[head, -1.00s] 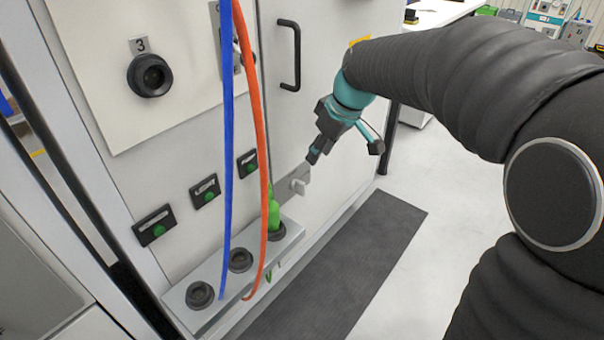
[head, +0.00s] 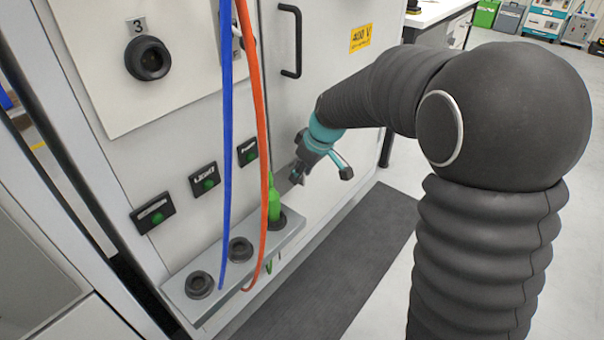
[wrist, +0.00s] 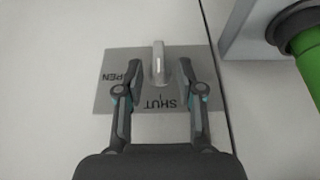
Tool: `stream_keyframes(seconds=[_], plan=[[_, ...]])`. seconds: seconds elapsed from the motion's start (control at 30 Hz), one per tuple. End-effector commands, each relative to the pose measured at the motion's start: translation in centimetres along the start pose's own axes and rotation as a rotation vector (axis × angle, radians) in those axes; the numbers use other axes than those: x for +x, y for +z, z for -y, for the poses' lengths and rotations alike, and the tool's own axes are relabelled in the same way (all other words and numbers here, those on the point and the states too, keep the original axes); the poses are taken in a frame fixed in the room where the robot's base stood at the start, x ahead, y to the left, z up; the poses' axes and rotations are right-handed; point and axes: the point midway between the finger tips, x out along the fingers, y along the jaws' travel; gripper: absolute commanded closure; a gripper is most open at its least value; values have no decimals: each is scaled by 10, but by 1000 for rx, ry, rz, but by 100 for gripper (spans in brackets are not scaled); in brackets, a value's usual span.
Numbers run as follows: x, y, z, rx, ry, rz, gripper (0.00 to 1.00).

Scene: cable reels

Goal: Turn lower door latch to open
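The lower door latch (wrist: 158,62) shows in the wrist view as a small pale metal handle on a grey plate (wrist: 191,58) marked OPEN and SHUT. My gripper (wrist: 158,70) is open, with one finger on each side of the handle's near end. In the head view my gripper (head: 296,177) is low at the cabinet door (head: 335,70) and hides the latch.
A green plug (head: 273,203) stands in a socket shelf (head: 185,291) left of my gripper. Blue (head: 227,130) and orange (head: 258,110) cables hang in front of the cabinet. A black door handle (head: 297,40) is above. A dark mat (head: 340,270) lies on the floor.

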Motion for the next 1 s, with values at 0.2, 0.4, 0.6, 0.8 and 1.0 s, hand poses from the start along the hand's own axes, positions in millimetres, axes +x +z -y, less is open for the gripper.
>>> stream_keyframes(seconds=[0.2, 0.4, 0.6, 0.8, 1.0], plan=[[7, 0, 0, 0, -1, 1, 62], [7, 0, 0, 0, -1, 0, 65], [7, 0, 0, 0, -1, 1, 100], [7, 1, -1, 6, -13, 1, 100], [8, 1, -2, 34, -79, 2, 100]])
